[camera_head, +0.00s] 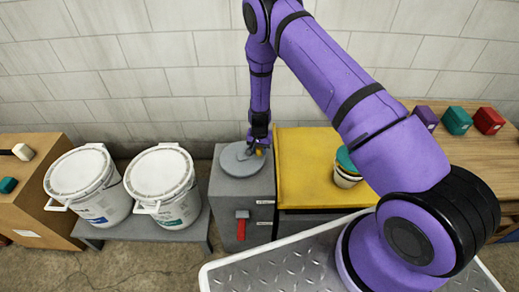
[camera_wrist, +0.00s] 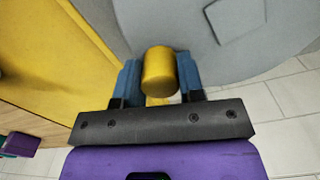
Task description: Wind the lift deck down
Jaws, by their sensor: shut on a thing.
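A grey hand wheel (camera_head: 240,160) lies flat on top of a grey cabinet (camera_head: 223,200), with a yellow knob (camera_head: 259,152) near its right edge. My gripper (camera_head: 260,145) reaches down to this knob. In the wrist view, the blue fingers of my gripper (camera_wrist: 158,76) stand on both sides of the yellow knob (camera_wrist: 159,66) and are shut on it. The grey wheel (camera_wrist: 200,30) fills the top of that view. A yellow deck (camera_head: 300,150), which looks like the lift deck, lies right of the cabinet; its right part is hidden behind my arm.
A tub with a green lid (camera_head: 346,165) stands on the yellow deck. A red lever (camera_head: 242,224) is on the cabinet front. Two white buckets (camera_head: 88,185) stand on a low bench at left. A wooden bench (camera_head: 450,145) with coloured boxes is at right.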

